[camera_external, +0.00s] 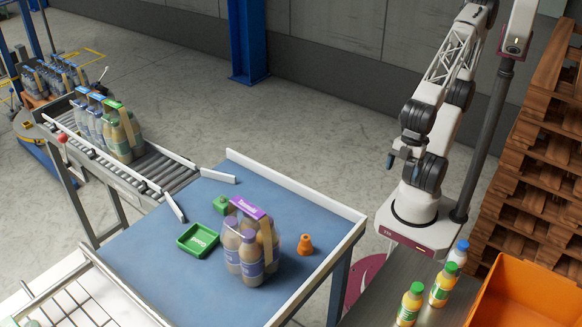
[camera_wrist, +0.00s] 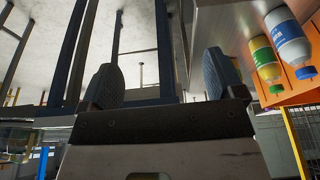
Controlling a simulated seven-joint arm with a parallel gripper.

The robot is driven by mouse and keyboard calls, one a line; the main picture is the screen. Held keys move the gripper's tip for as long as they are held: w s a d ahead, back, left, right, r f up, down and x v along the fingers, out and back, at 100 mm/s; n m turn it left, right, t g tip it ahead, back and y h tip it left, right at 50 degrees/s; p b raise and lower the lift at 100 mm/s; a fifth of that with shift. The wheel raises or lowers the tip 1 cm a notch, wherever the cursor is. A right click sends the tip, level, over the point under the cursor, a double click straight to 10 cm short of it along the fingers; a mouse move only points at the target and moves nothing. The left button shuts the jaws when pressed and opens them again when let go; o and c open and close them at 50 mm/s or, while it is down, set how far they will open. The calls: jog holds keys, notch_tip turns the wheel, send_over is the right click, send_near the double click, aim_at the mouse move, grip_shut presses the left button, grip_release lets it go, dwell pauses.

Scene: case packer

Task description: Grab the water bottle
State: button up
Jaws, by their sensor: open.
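The water bottle (camera_external: 458,255) is pale with a blue cap and stands upright on the grey surface beside my base, at the lower right of the external view. In the wrist view the water bottle (camera_wrist: 289,40) shows at the upper right with a blue label and blue cap. My gripper (camera_external: 390,161) is folded close to my arm, up and to the left of the bottle and well apart from it. In the wrist view my gripper (camera_wrist: 163,78) shows two dark fingers spread wide, open with nothing between them.
Two yellow juice bottles (camera_external: 442,285) with green caps stand close to the water bottle. An orange crate (camera_external: 530,292) is right of them. A blue table (camera_external: 160,262) holds a bottle pack (camera_external: 245,258), a green tray (camera_external: 197,240) and an orange piece (camera_external: 305,245). Wooden pallets (camera_external: 540,150) stand behind.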

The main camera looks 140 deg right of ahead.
jog(key=w+a+f+n+t+y, duration=0.1)
jog(key=w+a+f+n+t, duration=0.2)
jog(key=w+a, duration=0.35)
jog(key=n+t+y, duration=0.2)
jog(key=t+y, duration=0.5)
jog(key=t, duration=0.3)
send_near(457, 259)
jog(key=shift+a+f, duration=0.55)
jog(key=shift+f, duration=0.6)
jog(key=shift+s, duration=0.25)
jog(key=shift+x, duration=1.3)
jog(key=shift+w, duration=0.1)
jog(key=shift+x, duration=2.5)
jog(key=shift+f, duration=0.15)
jog(key=shift+c, duration=0.5)
